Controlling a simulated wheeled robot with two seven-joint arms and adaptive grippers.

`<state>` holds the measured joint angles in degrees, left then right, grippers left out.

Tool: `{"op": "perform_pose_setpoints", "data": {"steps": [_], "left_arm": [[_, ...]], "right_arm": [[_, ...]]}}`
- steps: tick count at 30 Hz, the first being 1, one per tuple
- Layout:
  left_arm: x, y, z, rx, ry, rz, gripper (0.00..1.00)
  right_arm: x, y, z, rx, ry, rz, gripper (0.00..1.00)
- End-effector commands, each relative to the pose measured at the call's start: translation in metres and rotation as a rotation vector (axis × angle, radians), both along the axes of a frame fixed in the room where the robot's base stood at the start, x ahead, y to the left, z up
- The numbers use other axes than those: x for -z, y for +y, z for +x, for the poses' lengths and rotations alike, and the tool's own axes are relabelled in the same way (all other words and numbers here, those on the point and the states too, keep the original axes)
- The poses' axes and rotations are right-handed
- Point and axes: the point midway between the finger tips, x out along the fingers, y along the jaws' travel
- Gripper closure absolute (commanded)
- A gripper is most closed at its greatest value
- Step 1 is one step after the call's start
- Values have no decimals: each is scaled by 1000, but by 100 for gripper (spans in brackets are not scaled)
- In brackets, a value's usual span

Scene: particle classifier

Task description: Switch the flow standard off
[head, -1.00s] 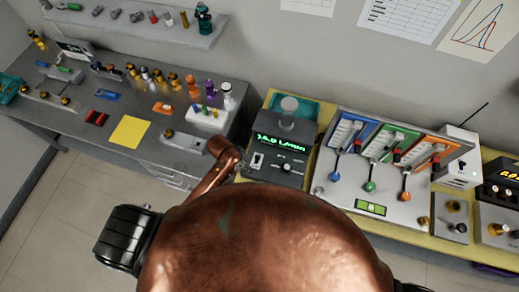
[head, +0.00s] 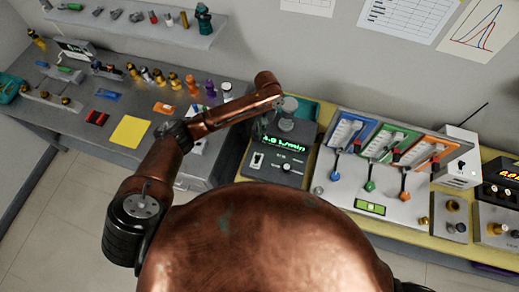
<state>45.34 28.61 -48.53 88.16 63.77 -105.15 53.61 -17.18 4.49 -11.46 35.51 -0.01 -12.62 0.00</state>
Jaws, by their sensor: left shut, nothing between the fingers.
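The flow standard (head: 271,172) is a dark grey box with a green lit display (head: 284,143) ending in "L/min", a pale switch (head: 257,160) on the left of its front and a round knob (head: 286,168) to the right. My copper left arm reaches over from the left. My left gripper (head: 259,132) is shut and empty, small and dark, just above the switch by the display's left end, and hides the first digits. I cannot tell whether it touches the box. My right gripper is not in view.
Right of the box stands a panel (head: 335,195) with blue, green and orange flowmeters. A grey bench (head: 75,125) on the left holds small fittings and a yellow sheet (head: 130,131). My arm passes over the bench's right end.

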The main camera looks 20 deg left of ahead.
Motion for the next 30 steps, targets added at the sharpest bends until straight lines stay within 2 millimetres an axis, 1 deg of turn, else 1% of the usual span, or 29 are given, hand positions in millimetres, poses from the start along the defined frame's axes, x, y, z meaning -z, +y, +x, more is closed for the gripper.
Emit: {"op": "perform_pose_setpoints", "data": {"steps": [5, 8, 11, 18, 21, 25, 30], "left_arm": [[2, 0, -1, 1, 0, -1, 100], [10, 0, -3, 1, 1, 0, 100], [24, 0, -7, 0, 3, 0, 100], [65, 0, -17, 1, 2, 0, 100], [79, 1, -21, 0, 0, 0, 100], [92, 0, -24, 1, 0, -1, 100], [97, 0, -25, 2, -2, -3, 100]], "right_arm": [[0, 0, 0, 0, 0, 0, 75], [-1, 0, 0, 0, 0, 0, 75], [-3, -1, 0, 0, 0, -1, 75], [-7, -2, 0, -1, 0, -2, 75], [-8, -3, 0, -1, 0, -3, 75], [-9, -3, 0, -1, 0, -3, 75], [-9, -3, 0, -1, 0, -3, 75]]}}
